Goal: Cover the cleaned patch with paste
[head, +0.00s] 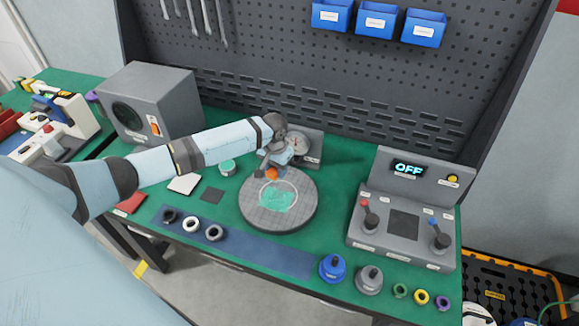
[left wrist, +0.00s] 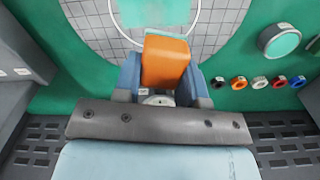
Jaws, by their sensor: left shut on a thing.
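A round grey tiled plate (head: 255,217) lies on the green bench, with a white ring drawn on it. A teal paste patch (head: 276,198) with an uneven edge lies inside the ring; some bare grey tile shows beside it. In the left wrist view the teal paste (left wrist: 155,12) is cut by the top edge. My left gripper (head: 271,171) is shut on an orange-handled tool (left wrist: 165,62) above the plate's far side. A tub of teal paste (head: 227,168) stands left of the plate.
A white square (head: 184,184) and a dark square (head: 212,195) lie left of the plate. Several seal rings lie on a blue strip (head: 270,255). A control box reading OFF (head: 402,222) stands right. A blue knobbed weight (head: 332,268) stands in front.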

